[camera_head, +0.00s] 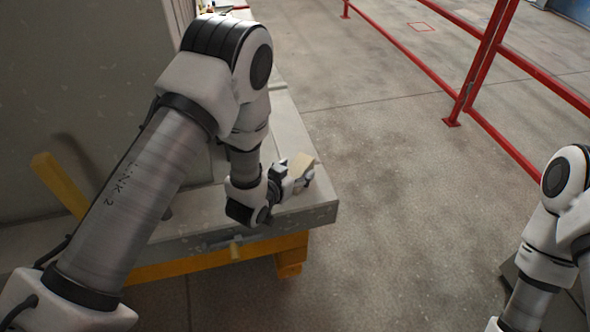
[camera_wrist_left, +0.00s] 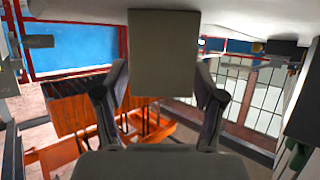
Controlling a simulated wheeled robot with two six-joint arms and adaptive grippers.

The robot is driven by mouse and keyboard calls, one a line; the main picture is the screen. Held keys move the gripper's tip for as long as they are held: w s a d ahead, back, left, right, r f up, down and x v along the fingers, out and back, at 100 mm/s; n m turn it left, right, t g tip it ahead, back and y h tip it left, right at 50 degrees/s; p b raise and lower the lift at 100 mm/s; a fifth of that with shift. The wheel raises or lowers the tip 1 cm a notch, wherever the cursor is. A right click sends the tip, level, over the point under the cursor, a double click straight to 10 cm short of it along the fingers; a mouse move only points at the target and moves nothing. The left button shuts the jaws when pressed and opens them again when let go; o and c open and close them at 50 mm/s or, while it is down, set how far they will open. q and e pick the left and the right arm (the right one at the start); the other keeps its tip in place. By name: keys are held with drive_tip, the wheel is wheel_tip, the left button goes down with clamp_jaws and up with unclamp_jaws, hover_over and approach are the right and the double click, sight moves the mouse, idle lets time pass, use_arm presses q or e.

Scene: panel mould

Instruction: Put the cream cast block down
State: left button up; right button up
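The cream cast block (camera_head: 303,169) shows at the end of my left gripper (camera_head: 290,182), over the right end of the grey mould table (camera_head: 316,206). In the left wrist view the block (camera_wrist_left: 163,50) fills the space between the two dark fingers of my left gripper (camera_wrist_left: 162,80), which press on its sides. The block's far end overlaps a pale surface at the top of that view; I cannot tell whether it touches. My right arm shows at the lower right of the head view, but its gripper is not visible.
A yellow support (camera_head: 215,257) runs under the table's front edge. A large grey panel (camera_head: 80,90) stands at the left, behind my left arm. Red railing (camera_head: 470,88) stands at the right, with open concrete floor between it and the table.

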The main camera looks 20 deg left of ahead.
use_arm(q)
drive_tip(key=shift+r, duration=0.1)
drive_tip(key=shift+r, duration=0.15)
drive_tip(key=b+v, duration=0.2)
drive_tip(key=v, duration=0.7)
drive_tip(key=shift+s+a, duration=0.1)
drive_tip(key=shift+s, duration=0.2)
drive_tip(key=shift+p+v, duration=0.95)
drive_tip(key=shift+v, duration=0.25)
